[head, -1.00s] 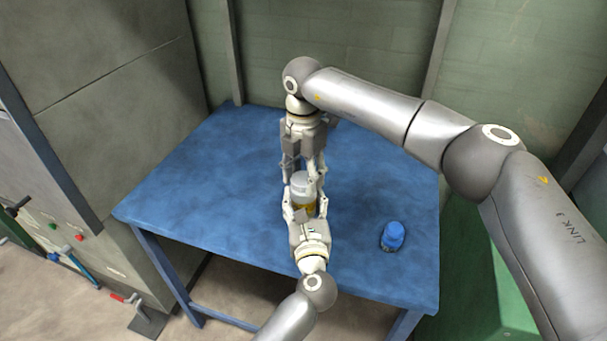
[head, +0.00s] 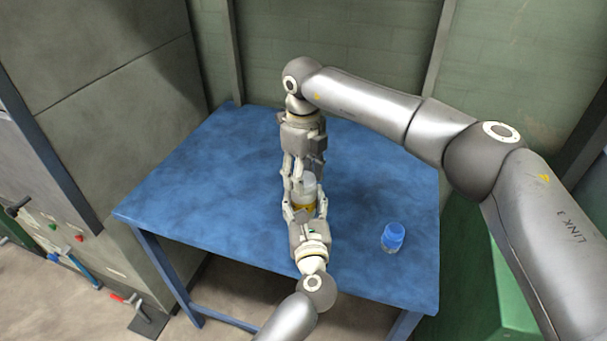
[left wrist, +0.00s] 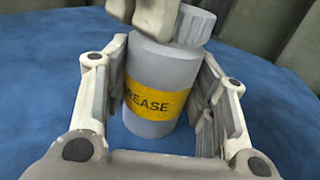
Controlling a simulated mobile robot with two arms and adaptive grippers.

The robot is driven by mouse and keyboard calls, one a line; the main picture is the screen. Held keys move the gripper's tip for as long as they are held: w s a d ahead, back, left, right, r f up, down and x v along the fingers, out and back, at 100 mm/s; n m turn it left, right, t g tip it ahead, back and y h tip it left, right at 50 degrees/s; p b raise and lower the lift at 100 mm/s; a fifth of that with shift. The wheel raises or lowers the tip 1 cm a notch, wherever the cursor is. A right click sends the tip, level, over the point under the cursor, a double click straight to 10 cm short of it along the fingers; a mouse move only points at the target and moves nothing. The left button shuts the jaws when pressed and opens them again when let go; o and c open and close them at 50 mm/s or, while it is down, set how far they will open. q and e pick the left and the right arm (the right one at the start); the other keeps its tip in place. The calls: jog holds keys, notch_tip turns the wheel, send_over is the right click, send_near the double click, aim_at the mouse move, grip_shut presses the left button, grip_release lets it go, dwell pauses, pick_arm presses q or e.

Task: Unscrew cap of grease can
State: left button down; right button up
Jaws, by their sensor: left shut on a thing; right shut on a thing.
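The grease can (head: 304,201) is grey with a yellow label and stands above the middle of the blue table in the head view. In the left wrist view the can (left wrist: 160,118) shows part of the word GREASE. My left gripper (head: 306,209) is shut on the can's body, one finger on each side. The grey cap (left wrist: 190,24) is on top of the can. My right gripper (head: 302,180) comes from the far side and is shut on the cap; one of its fingers lies against the cap in the left wrist view.
The table's left part is clear. A grey cabinet (head: 110,90) stands at the left and a green wall behind.

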jog(key=n, duration=2.2)
jog(key=shift+n, duration=0.4)
jog(key=shift+r, duration=0.25)
jog(key=shift+r, duration=0.9)
jog(key=shift+r, duration=0.1)
